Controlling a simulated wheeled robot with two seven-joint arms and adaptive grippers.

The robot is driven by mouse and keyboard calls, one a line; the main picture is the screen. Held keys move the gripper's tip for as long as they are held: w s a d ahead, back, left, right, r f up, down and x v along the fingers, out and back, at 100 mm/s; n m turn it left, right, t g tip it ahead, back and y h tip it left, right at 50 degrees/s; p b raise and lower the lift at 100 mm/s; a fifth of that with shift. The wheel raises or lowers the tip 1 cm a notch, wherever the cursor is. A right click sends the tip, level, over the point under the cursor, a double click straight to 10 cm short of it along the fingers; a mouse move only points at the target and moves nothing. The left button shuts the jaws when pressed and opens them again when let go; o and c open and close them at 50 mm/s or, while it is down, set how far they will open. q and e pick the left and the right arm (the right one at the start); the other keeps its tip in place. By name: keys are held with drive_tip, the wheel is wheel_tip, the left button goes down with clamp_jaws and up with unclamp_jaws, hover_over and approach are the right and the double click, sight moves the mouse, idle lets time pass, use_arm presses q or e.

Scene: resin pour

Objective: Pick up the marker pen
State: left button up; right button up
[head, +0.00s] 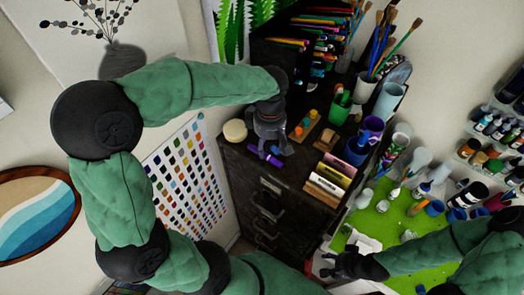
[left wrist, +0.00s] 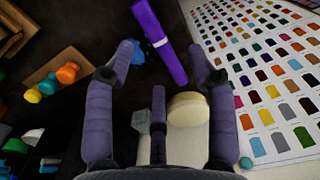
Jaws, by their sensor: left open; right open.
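The marker pen is purple with a white band and lies on the dark cabinet top near its front edge, in the head view (head: 264,155). In the left wrist view the pen (left wrist: 158,38) runs at a slant, just beyond and partly between the fingertips. My left gripper (head: 270,138) is open above the cabinet, close to the pen; in the left wrist view its spread fingers (left wrist: 162,52) hold nothing. I cannot tell how far above the pen they are. My right gripper (head: 334,264) is open and empty at the lower right, near the green mat.
A round cream object (head: 235,130) stands left of the pen. A wooden holder with coloured knobs (head: 303,125) and a green cup (head: 340,107) stand to the right. The green mat (head: 375,222) carries several bottles. A colour chart (head: 187,180) hangs left of the cabinet.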

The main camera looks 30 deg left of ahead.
sight(268, 154)
use_arm(q)
drive_tip(key=f, duration=0.1)
drive_tip(key=f+p, duration=0.1)
drive_tip(key=f, duration=0.2)
drive_tip(key=shift+w+a+f+p, duration=0.25)
drive_tip(key=shift+w+f+p, duration=0.05)
drive_tip(key=shift+f, duration=0.3)
drive_tip(key=shift+c, duration=0.6)
drive_tip(key=c, duration=1)
